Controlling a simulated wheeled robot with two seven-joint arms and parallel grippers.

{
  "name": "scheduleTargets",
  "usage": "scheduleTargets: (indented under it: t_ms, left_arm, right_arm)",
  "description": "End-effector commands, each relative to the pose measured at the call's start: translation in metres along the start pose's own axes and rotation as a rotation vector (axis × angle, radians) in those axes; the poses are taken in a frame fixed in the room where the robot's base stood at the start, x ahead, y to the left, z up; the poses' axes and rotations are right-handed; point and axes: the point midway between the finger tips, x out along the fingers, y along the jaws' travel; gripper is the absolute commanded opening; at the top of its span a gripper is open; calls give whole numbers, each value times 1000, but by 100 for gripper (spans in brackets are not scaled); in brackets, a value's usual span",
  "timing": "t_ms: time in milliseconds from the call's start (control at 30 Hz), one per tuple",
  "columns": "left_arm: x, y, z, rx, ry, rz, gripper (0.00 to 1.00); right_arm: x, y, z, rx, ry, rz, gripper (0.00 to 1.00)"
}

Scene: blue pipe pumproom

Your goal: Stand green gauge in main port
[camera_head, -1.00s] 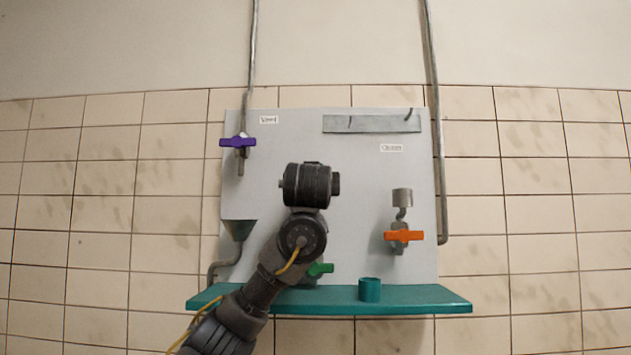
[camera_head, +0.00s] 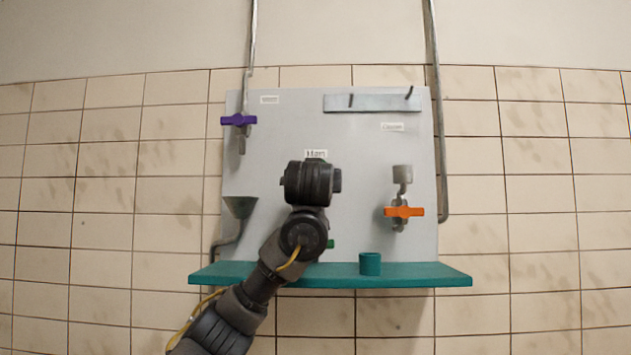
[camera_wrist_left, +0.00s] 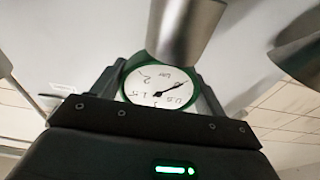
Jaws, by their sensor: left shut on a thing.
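The green gauge (camera_wrist_left: 160,84), a round white dial with a green rim, sits between the dark fingers of my left gripper (camera_wrist_left: 155,100) in the left wrist view. My gripper is shut on it. A grey metal cylinder (camera_wrist_left: 183,28) shows just beyond the gauge and overlaps its rim in the picture; whether they touch I cannot tell. In the head view my left wrist (camera_head: 310,184) stands in front of the board, just below the Main label (camera_head: 316,154). It hides the gauge, the fingers and the main port. A bit of green handle (camera_head: 331,244) shows beside the arm.
The grey board (camera_head: 360,180) carries a purple-handled valve (camera_head: 239,120), a funnel (camera_head: 239,207), an orange-handled valve (camera_head: 404,212) below a metal cup (camera_head: 402,174), and a hook rail (camera_head: 372,103). A teal cup (camera_head: 370,264) stands on the teal shelf (camera_head: 430,275).

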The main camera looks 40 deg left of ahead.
Motion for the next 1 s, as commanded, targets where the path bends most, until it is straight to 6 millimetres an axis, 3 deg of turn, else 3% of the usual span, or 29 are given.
scheduleTargets:
  t_ms: [300, 333, 500, 833, 1000]
  left_arm:
    - [0, -1, 0, -1, 1, -1, 46]
    - [0, -1, 0, -1, 1, -1, 76]
    - [0, -1, 0, -1, 1, -1, 98]
    - [-3, -1, 2, 0, 1, -1, 99]
    - [-26, -1, 6, -1, 5, 0, 99]
  right_arm:
    - [1, -1, 5, 0, -6, -1, 36]
    - [1, -1, 5, 0, -6, -1, 36]
    - [1, -1, 5, 0, -6, -1, 36]
    - [4, -2, 5, 1, -7, -2, 36]
    - [26, -3, 7, 1, -6, -3, 36]
